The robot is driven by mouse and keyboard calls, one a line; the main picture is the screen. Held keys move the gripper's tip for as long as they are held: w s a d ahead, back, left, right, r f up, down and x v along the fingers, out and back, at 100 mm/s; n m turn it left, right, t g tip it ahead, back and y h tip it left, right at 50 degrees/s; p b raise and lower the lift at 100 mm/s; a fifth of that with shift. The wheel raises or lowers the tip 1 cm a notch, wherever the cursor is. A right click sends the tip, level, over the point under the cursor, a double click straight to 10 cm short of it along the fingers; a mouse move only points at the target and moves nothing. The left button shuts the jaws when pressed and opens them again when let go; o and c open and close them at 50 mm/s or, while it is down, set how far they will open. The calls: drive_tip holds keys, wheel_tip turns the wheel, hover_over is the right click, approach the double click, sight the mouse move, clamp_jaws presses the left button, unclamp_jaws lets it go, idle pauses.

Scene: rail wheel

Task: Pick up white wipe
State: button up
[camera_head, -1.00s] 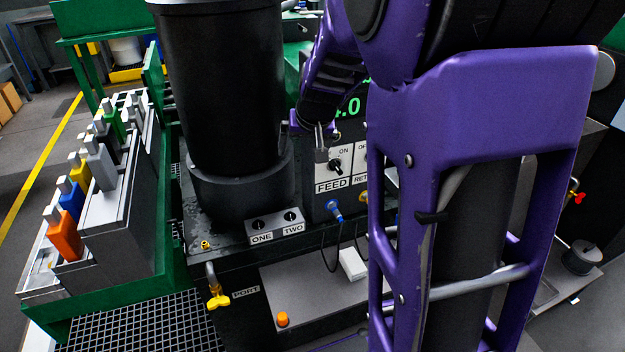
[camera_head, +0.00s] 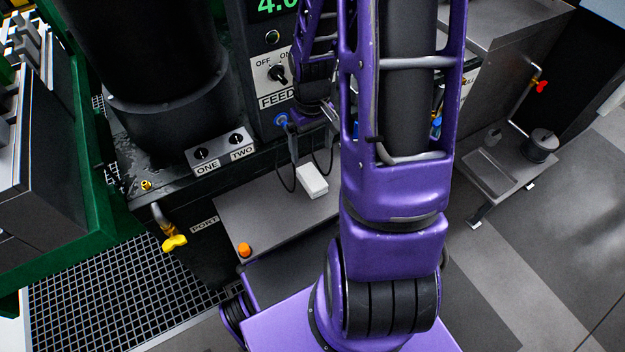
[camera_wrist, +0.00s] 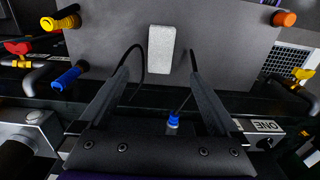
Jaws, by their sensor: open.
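The white wipe (camera_head: 312,180) is a small white block lying on a grey shelf (camera_head: 262,215) below the FEED panel. In the wrist view the wipe (camera_wrist: 161,49) shows whole, near the top middle. My gripper (camera_wrist: 158,68) is open and empty, its two fingers on either side of the wipe's line in that view, with the wipe beyond the fingertips. In the head view my gripper (camera_head: 311,128) is above and behind the wipe, in front of the panel, partly hidden by my arm. I see no contact with the wipe.
A dark cable (camera_wrist: 140,62) hangs close to my fingers, and a blue connector (camera_wrist: 172,121) shows between them. An orange knob (camera_head: 244,250) is on the shelf's front left. A yellow valve (camera_head: 174,242) juts out at left.

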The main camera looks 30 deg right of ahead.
drive_tip(key=b, duration=0.1)
hover_over(312, 176)
wheel_tip(312, 176, down, 7)
drive_tip(key=shift+r, duration=0.1)
drive_tip(key=shift+f+b, duration=0.8)
drive_tip(key=shift+f, duration=1.8)
drive_tip(key=c, duration=1.4)
drive_tip(key=shift+c, duration=0.2)
drive_tip(key=shift+r, duration=0.2)
